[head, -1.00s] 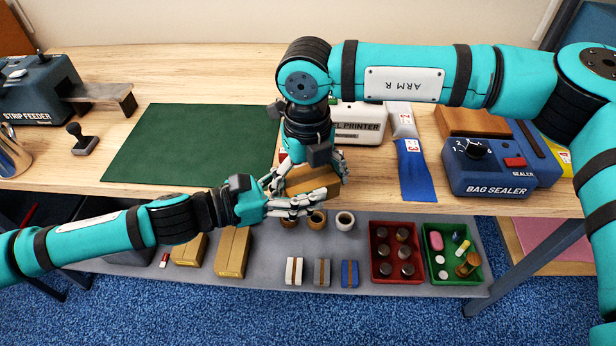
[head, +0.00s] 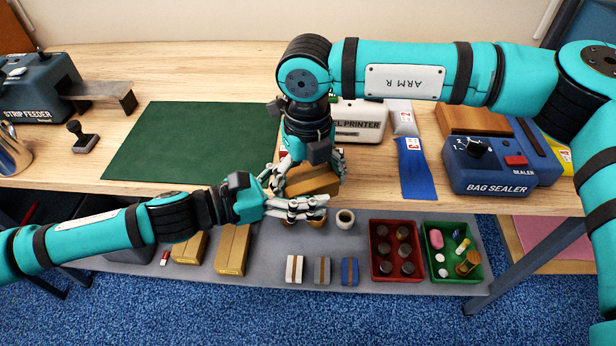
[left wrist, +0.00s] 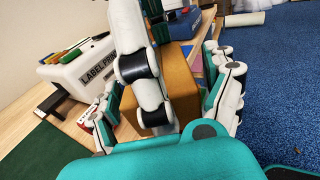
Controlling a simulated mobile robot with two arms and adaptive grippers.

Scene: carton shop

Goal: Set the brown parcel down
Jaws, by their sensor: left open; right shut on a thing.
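The brown parcel (head: 313,180) is at the front edge of the workbench, right of the green mat (head: 190,143). My right gripper (head: 312,172) comes down from above and is shut on it. My left gripper (head: 295,200) is open at the parcel's front left side, its fingers close to the box. I cannot tell whether the parcel's underside touches the bench.
The label printer (head: 360,124) stands behind, with a blue bag (head: 415,172) and the bag sealer (head: 490,168) to the right. The lower shelf (head: 260,262) holds boxes, cups, a red crate (head: 372,266) and a green crate (head: 428,271). The green mat is bare.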

